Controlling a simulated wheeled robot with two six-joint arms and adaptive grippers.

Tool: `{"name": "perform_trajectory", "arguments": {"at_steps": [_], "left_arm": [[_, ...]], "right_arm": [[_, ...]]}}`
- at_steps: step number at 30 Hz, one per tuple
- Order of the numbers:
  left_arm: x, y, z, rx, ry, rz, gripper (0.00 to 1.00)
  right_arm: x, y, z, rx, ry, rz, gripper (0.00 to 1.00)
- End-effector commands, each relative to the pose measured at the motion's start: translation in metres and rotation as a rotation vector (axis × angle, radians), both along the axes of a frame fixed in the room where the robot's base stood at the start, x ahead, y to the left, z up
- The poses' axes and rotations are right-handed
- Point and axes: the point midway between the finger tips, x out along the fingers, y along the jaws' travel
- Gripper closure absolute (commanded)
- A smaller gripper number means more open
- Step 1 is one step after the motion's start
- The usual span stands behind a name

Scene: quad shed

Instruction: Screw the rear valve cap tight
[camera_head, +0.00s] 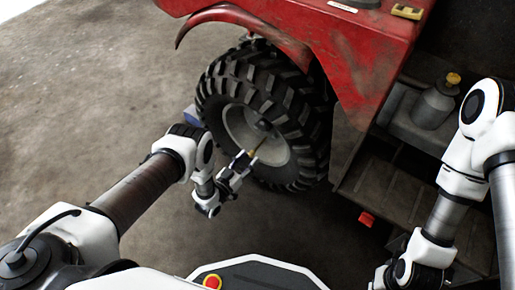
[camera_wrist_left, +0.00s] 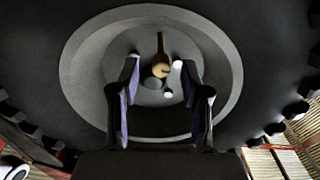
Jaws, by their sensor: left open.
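The rear wheel (camera_head: 262,115) of the red quad has a knobbly black tyre and a pale rim. A small brass-coloured piece (camera_wrist_left: 160,62), which looks like the valve with its cap, stands out from the rim in the left wrist view. My left gripper (camera_wrist_left: 160,84) is open, with one finger on each side of the brass piece in the picture. I see no contact, and the depth between them is unclear. My right arm shows at the right, but its gripper is out of view.
The red fender (camera_head: 290,40) overhangs the wheel. A grey bottle with a yellow top (camera_head: 433,106) stands on the ledge at the right. Concrete floor (camera_head: 110,90) is clear to the left.

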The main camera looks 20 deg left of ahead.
Motion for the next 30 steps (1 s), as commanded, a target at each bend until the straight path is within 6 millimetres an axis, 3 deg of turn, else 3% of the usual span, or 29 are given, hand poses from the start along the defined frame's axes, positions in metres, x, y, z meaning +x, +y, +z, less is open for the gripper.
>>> {"name": "perform_trajectory", "arguments": {"at_steps": [1,6,14,15,18,19,30], "left_arm": [[0.01,-0.004,-0.004,0.0,-0.003,-0.001,0.53],[0.033,-0.011,-0.003,0.001,0.0,0.001,0.53],[0.037,-0.013,0.0,0.001,0.003,0.002,0.53],[0.037,-0.013,0.0,0.001,0.003,0.002,0.6],[0.037,-0.013,0.0,0.002,0.003,0.002,0.96],[0.037,-0.013,0.0,0.002,0.003,0.002,1.0],[0.037,-0.013,0.0,0.018,-0.003,0.002,1.0]], "right_arm": [[0.0,0.0,-0.01,0.0,0.0,0.0,1.0],[0.0,0.0,-0.018,0.0,-0.001,0.0,1.0],[0.001,0.0,-0.017,0.0,-0.002,0.0,1.0],[0.001,0.0,-0.017,0.0,-0.002,0.0,1.0],[0.001,0.0,-0.017,0.0,-0.002,0.0,1.0],[0.001,0.0,-0.017,0.0,-0.002,0.0,1.0],[0.001,0.0,-0.016,0.0,-0.002,0.0,1.0]]}}
